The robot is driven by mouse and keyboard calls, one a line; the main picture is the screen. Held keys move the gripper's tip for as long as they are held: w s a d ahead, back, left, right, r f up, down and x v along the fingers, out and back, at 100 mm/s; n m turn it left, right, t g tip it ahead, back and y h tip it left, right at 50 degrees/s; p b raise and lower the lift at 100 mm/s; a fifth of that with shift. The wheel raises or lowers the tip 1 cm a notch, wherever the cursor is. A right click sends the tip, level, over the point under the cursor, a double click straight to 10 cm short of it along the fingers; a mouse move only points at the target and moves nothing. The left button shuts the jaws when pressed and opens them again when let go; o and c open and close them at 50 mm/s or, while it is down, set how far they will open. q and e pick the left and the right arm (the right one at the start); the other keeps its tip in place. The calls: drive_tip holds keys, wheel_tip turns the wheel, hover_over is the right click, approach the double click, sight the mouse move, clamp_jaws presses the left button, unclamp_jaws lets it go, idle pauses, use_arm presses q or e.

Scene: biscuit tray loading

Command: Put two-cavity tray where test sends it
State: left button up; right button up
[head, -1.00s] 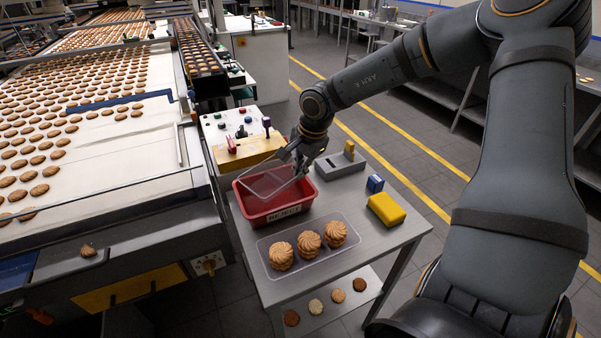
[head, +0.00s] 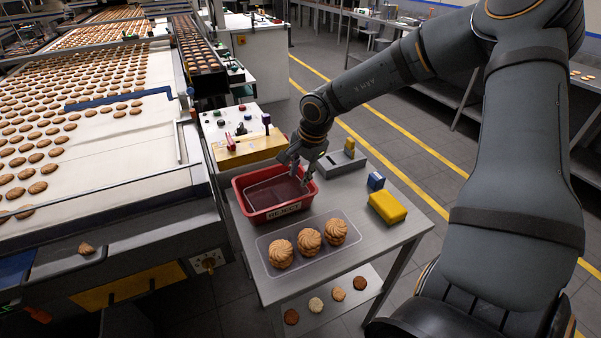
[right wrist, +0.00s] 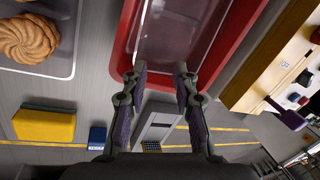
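The clear empty tray (head: 268,194) lies inside the red bin (head: 271,215), whose front label seems to read "REJECT". In the right wrist view the tray (right wrist: 178,38) shows as a see-through sheet within the red rim (right wrist: 124,45). Its cavities are hard to make out. My right gripper (head: 297,177) is over the bin's right rear side. In the right wrist view its fingers (right wrist: 160,78) are spread with nothing between them, and the tray is beyond the tips. My left gripper is not in view.
A clear tray (head: 337,251) with three swirled biscuits stands in front of the bin. A yellow sponge-like block (head: 387,208), a small blue box (head: 376,181) and a grey device (head: 340,165) are to the right. The conveyor (head: 90,150) runs along the left.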

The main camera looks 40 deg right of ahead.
drive_tip(key=shift+r, duration=0.1)
drive_tip(key=p+v, duration=0.5)
drive_tip(key=v, duration=0.7)
drive_tip(key=shift+r, duration=0.25)
